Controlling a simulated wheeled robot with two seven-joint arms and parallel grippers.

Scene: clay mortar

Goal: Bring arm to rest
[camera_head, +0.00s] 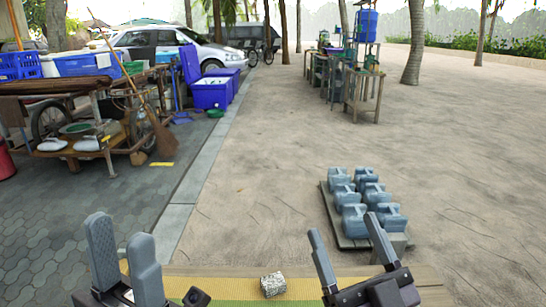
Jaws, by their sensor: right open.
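My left gripper (120,229) is at the lower left, its two grey fingers pointing up with a gap between them and nothing held. My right gripper (344,225) is at the lower right, its fingers spread wide and empty. A small speckled grey block (273,285) lies between the two grippers on a table with a yellow-green mat (235,288). Neither gripper touches the block. The lower parts of both grippers are cut off by the frame's bottom edge.
A low wooden platform (333,213) with several blue-grey block-shaped pieces (353,221) stands beyond my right gripper. Open paved ground lies ahead. A loaded cart (95,95), a broom (158,135) and blue coolers (210,93) are at left; a wooden stand (363,90) is farther back.

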